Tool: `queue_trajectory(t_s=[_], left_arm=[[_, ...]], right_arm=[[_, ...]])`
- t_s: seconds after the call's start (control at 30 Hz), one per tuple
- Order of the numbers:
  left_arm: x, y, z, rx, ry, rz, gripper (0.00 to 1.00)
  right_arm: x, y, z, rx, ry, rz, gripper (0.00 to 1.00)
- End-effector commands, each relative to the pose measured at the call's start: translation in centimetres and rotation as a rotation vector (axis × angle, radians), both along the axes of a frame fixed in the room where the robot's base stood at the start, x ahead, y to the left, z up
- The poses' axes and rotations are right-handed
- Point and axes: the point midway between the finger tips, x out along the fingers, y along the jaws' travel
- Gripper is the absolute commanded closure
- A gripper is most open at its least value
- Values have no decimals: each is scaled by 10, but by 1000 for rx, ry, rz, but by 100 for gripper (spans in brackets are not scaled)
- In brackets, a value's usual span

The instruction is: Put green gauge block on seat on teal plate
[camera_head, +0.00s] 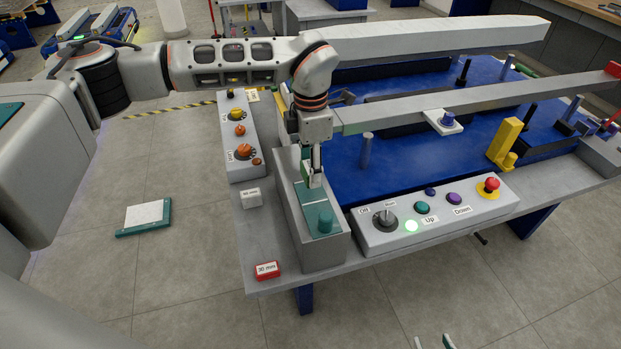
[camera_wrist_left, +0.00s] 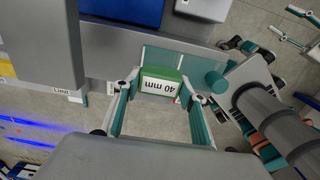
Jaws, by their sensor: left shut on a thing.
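The green gauge block (camera_wrist_left: 161,84), with a white "40 mm" label, is between the fingertips of my left gripper (camera_wrist_left: 162,87). My left gripper (camera_head: 313,177) is shut on it and points down over the teal plate (camera_head: 311,198). In the head view the fingers partly hide the green block (camera_head: 315,180). The plate, with a teal knob (camera_head: 326,221) at its near end, lies on a grey box-shaped stand. I cannot tell whether the block touches the plate or its seat. Fingertips of my right gripper (camera_head: 433,342) show apart at the bottom edge, empty.
A white-labelled block (camera_head: 251,198) and a red "30 mm" block (camera_head: 267,270) lie on the grey table left of the stand. A button panel (camera_head: 435,217) is on the right; another box with knobs (camera_head: 240,140) is behind left. Long grey beams (camera_head: 480,100) cross above the blue lift.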

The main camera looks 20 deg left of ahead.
Motion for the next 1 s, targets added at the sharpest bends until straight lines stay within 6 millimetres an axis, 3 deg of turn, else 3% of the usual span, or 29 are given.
queue_trajectory(t_s=[0.3,0.7,0.73,0.77,1.0], left_arm=[[0,0,-38,-1,1,-1,86],[0,0,-44,0,-1,-1,86],[0,0,-44,0,0,-1,51],[0,0,-44,0,0,-1,43],[0,0,-44,0,0,-1,42]], right_arm=[[2,0,4,1,-4,0,60],[2,0,3,1,-6,0,60],[2,0,3,1,-6,0,60],[2,0,3,1,-6,0,60],[2,0,3,1,-5,0,60]])
